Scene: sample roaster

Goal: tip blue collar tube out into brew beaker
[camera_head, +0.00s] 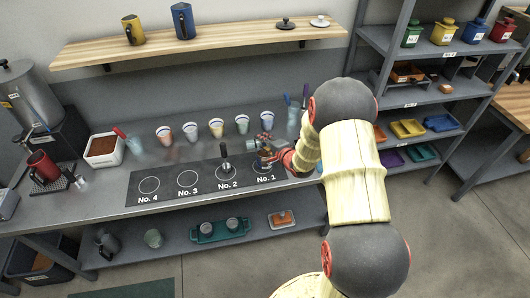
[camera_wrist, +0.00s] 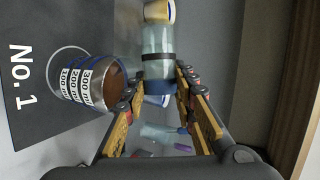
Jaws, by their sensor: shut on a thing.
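My gripper (camera_wrist: 161,80) is shut on a clear glass tube (camera_wrist: 158,42) with a dark band and a blue collar (camera_wrist: 160,87) between the fingertips. In the head view my gripper (camera_head: 277,157) is over the No. 1 spot, with glass (camera_head: 262,141) at its fingers. I cannot tell how far the tube is tilted. The brew beaker (camera_wrist: 88,85), marked in ml, stands by the No. 1 ring, left of the fingers in the wrist view and close to them. Brown matter shows inside it.
Several collared cups (camera_head: 216,127) stand along the counter's back. A dark upright tool (camera_head: 225,160) stands at No. 2. Spots No. 3 (camera_head: 188,179) and No. 4 are bare. A white box of brown grounds (camera_head: 103,149) is at left. A shelf rack (camera_head: 408,100) stands at right.

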